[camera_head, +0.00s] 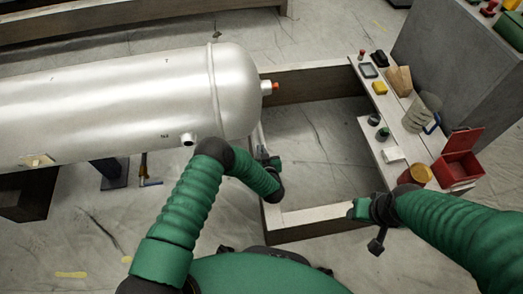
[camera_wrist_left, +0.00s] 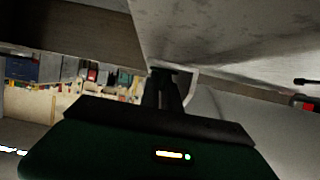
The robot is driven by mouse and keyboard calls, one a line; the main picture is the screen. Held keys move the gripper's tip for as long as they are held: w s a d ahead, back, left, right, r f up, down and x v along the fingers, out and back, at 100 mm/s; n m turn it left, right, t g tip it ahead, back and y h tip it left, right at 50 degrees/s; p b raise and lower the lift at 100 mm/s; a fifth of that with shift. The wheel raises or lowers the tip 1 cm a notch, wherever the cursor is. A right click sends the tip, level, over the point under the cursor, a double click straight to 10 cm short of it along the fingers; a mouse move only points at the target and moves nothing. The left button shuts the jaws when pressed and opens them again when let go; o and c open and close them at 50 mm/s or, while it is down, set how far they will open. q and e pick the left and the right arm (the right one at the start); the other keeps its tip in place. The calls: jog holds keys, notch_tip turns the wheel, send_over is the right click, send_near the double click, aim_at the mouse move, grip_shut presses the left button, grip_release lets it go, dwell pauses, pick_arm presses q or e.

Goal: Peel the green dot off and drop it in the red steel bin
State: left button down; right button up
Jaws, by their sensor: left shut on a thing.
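The red steel bin (camera_head: 455,170) stands with its lid raised at the near right end of the pale bench. My left gripper (camera_head: 268,163) is beside the rounded end of the silver tank (camera_head: 120,95), well left of the bin. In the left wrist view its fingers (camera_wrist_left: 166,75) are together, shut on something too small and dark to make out. A pale curved edge shows just right of them. I cannot pick out the green dot in either view. My right gripper (camera_head: 362,210) is near the bench's left side; its jaws are too small to read.
The pale bench (camera_head: 405,120) holds a yellow-topped tin (camera_head: 415,174), a glove (camera_head: 420,112), a brown paper bag (camera_head: 399,79) and several small items. A low wooden frame (camera_head: 310,77) encloses bare floor between tank and bench. A grey block (camera_head: 445,55) stands behind.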

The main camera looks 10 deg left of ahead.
dwell(0.6)
pick_arm(q)
jog(key=shift+r+p, duration=2.4)
jog(key=shift+r, duration=0.1)
jog(key=shift+r+p, duration=1.95)
jog(key=shift+r, duration=0.1)
jog(key=shift+f, duration=0.1)
